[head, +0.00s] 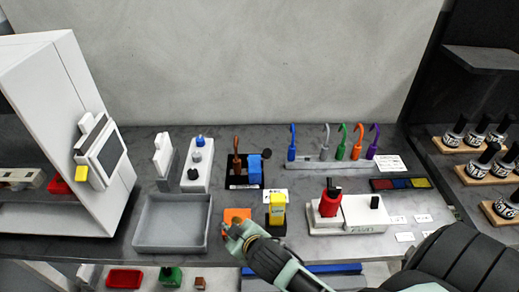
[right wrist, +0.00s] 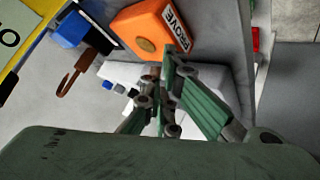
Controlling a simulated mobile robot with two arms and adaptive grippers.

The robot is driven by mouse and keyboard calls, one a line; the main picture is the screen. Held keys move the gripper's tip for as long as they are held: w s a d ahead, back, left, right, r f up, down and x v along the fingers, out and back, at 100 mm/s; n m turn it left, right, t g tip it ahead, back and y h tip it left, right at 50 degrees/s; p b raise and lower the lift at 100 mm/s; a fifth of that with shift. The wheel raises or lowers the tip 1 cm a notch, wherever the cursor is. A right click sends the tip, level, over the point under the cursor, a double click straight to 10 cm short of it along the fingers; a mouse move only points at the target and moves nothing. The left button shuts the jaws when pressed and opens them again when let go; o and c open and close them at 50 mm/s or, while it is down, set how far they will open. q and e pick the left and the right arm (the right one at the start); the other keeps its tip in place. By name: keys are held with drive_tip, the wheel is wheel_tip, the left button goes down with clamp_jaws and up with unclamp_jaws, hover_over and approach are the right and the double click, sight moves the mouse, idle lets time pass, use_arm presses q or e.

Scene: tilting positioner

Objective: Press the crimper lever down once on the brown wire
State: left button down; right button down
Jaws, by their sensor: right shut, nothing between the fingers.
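The crimper (head: 255,172) is a blue block on a black base in the middle of the bench, with a dark knob (head: 267,154) at its upper right, seemingly its lever. The brown wire (head: 237,162) stands upright at the crimper's left side, its hooked end up. In the right wrist view the blue block (right wrist: 68,30) and the brown wire (right wrist: 78,74) show at upper left. My right gripper (head: 232,229) is shut and empty, at the orange box (head: 237,214) in front of the crimper and apart from the lever. My left gripper is out of view.
The orange box marked "PROVE" (right wrist: 152,28) is near the fingers. A yellow device (head: 277,208) stands right of it, a grey tray (head: 172,222) left. A rack (head: 330,164) of several coloured hooked wires is behind right. A red-topped device (head: 329,203) stands further right.

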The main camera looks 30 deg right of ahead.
drive_tip(key=w+a+r+n+t+y, duration=0.3)
drive_tip(key=w+a+r+n+t, duration=0.15)
drive_tip(key=w+r, duration=0.4)
drive_tip(key=w+a+r+n+t+y, duration=0.35)
drive_tip(key=w+a+r+n, duration=0.3)
drive_tip(key=r, duration=0.25)
drive_tip(key=a+r+n+g+y, duration=0.4)
drive_tip(key=a+n+g+y, duration=0.55)
drive_tip(key=n, duration=0.75)
drive_tip(key=w+d+f+n+g+h+p, duration=0.1)
drive_tip(key=d+f+n+g+h, duration=0.25)
drive_tip(key=d, duration=0.25)
drive_tip(key=d+f+n+g+h, duration=0.3)
drive_tip(key=d+f+n+h, duration=0.15)
drive_tip(key=d, duration=0.25)
drive_tip(key=s+d+r+g+h, duration=0.1)
drive_tip(key=d+r+h, duration=0.2)
drive_tip(key=d, duration=1)
drive_tip(key=d+r+m+g+h, duration=0.1)
drive_tip(key=d+r+h, duration=0.3)
drive_tip(key=d, duration=0.9)
drive_tip(key=shift+s+r+g+h+p, duration=0.3)
drive_tip(key=shift+s+g+h+p, duration=0.1)
drive_tip(key=shift+g, duration=0.1)
